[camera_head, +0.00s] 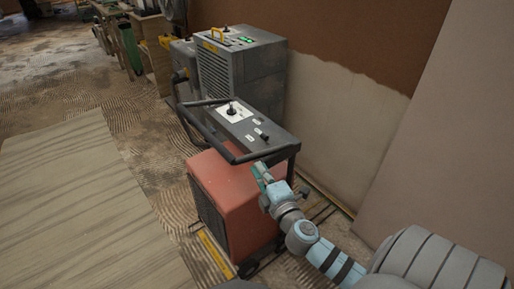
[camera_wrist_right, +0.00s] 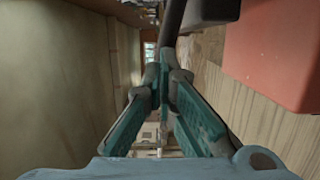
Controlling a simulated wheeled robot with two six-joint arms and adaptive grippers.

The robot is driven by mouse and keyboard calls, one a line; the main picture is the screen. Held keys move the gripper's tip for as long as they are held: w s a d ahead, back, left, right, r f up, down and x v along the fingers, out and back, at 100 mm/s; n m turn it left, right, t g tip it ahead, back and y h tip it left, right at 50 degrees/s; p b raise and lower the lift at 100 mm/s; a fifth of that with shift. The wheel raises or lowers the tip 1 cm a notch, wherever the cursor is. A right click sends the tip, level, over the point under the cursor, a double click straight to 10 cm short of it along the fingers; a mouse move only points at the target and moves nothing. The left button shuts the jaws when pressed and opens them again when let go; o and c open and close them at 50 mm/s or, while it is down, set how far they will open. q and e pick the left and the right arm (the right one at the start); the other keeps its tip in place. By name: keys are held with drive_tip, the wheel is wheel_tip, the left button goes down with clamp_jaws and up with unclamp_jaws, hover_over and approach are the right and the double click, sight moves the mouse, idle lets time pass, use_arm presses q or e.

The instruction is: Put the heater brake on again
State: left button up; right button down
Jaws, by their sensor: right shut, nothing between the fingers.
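The heater (camera_head: 238,190) is a red-orange box on wheels with a dark grille and a black tube handle. A grey control panel (camera_head: 243,122) with a knob on a white plate and a small dark lever or switch sits on top. I cannot make out which part is the brake. My right gripper (camera_head: 260,172) is beside the heater's right side, below the panel. In the right wrist view its teal fingers (camera_wrist_right: 164,70) meet at the tips and hold nothing. The heater's red body (camera_wrist_right: 272,50) shows at upper right there. My left gripper is out of view.
A grey machine (camera_head: 240,65) with a yellow handle and green lights stands behind the heater. A part-plastered wall (camera_head: 335,115) runs close along the right. A wooden board (camera_head: 85,215) lies on the floor at left.

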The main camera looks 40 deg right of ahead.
sight(258, 153)
drive_tip(key=w+d, duration=0.2)
drive_tip(key=w, duration=0.1)
drive_tip(key=w+d, duration=0.2)
drive_tip(key=w, duration=0.1)
drive_tip(key=w+d+b, duration=0.1)
drive_tip(key=w+d, duration=0.1)
drive_tip(key=w, duration=0.1)
drive_tip(key=shift+w+f, duration=0.15)
drive_tip(key=shift+w, duration=0.1)
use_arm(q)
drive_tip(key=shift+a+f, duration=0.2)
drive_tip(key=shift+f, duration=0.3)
use_arm(e)
drive_tip(key=shift+d, duration=0.3)
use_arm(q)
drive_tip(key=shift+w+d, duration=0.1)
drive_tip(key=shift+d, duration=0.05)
use_arm(e)
drive_tip(key=shift+a, duration=0.15)
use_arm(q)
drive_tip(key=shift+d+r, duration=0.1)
